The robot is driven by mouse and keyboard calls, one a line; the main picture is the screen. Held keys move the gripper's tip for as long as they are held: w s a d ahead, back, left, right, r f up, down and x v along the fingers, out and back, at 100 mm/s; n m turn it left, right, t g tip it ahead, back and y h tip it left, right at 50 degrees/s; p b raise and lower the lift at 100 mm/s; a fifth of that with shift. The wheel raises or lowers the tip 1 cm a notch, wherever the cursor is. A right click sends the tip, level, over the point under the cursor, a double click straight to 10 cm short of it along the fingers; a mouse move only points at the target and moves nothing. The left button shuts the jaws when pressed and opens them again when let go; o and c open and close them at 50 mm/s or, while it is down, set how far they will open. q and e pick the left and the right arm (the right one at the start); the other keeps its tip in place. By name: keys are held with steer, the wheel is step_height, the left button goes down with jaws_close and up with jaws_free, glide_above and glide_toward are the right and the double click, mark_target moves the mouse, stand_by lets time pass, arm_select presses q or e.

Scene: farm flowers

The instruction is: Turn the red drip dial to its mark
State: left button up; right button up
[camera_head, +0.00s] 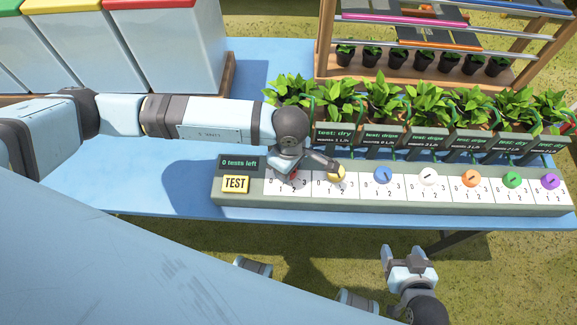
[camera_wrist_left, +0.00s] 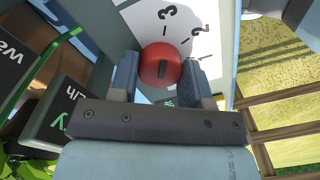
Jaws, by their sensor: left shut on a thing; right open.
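The red drip dial (camera_wrist_left: 160,60) sits on a white numbered plate (camera_wrist_left: 200,50) in the left wrist view. The figures 3 and 2 show beside it, and a dark slot crosses its top. I cannot tell exactly which figure the slot points to. My left gripper (camera_wrist_left: 160,80) is shut on the red dial, with one finger on each side. In the head view, the red dial (camera_head: 292,175) is mostly hidden under my left gripper. My right gripper (camera_head: 403,257) is open and empty, in front of the table's near edge.
Several other dials, such as the yellow (camera_head: 337,173) and blue (camera_head: 383,174) ones, line the panel to the right. A yellow TEST button (camera_head: 236,184) and a "0 tests left" sign (camera_head: 240,162) are at its left end. Potted plants with labels stand behind.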

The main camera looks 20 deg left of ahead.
stand_by(0.5)
arm_select(q)
steer(key=o, duration=0.9)
step_height(320, 180, up, 14)
steer(key=shift+w+f+b, duration=0.1)
steer(key=shift+w+b, duration=0.05)
steer(key=shift+b, duration=0.25)
